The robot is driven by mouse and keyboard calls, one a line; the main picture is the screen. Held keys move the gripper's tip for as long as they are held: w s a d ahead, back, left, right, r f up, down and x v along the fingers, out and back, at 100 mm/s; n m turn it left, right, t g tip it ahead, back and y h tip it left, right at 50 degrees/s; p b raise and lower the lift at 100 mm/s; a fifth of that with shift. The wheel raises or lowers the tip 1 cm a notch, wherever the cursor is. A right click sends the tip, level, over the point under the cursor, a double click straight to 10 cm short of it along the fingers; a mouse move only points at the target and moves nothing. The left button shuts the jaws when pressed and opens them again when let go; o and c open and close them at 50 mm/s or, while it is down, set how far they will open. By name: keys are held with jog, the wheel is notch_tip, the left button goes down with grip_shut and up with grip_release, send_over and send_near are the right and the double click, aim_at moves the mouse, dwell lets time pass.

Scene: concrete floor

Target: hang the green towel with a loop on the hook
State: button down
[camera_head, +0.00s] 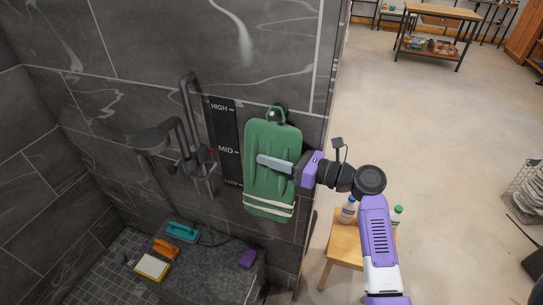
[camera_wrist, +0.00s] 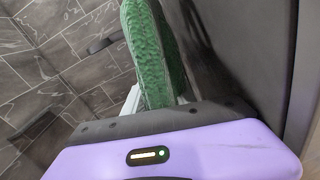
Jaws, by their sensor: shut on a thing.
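The green towel (camera_head: 272,140) hangs flat against the grey tiled wall, with two pale stripes near its lower end. Its loop (camera_head: 270,116) is at the top, close to the dark hook (camera_head: 279,110); I cannot tell whether the loop is over the hook. My gripper (camera_head: 274,163) is shut on the towel at its middle, reaching in from the right. In the wrist view the towel (camera_wrist: 148,50) rises from between the jaws, and the fingertips are largely hidden by it and by the purple housing.
A dark strip marked HIGH, MID and LOW (camera_head: 227,140) is on the wall left of the towel, beside a shower fitting (camera_head: 185,140). Below is a stone bench (camera_head: 215,275) with coloured items. A wooden stool (camera_head: 343,243) with bottles stands at right. Open floor lies beyond.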

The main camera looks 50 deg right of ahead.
jog(key=c, duration=0.9)
grip_release()
jog(key=shift+c, duration=0.2)
jog(key=shift+s, duration=0.15)
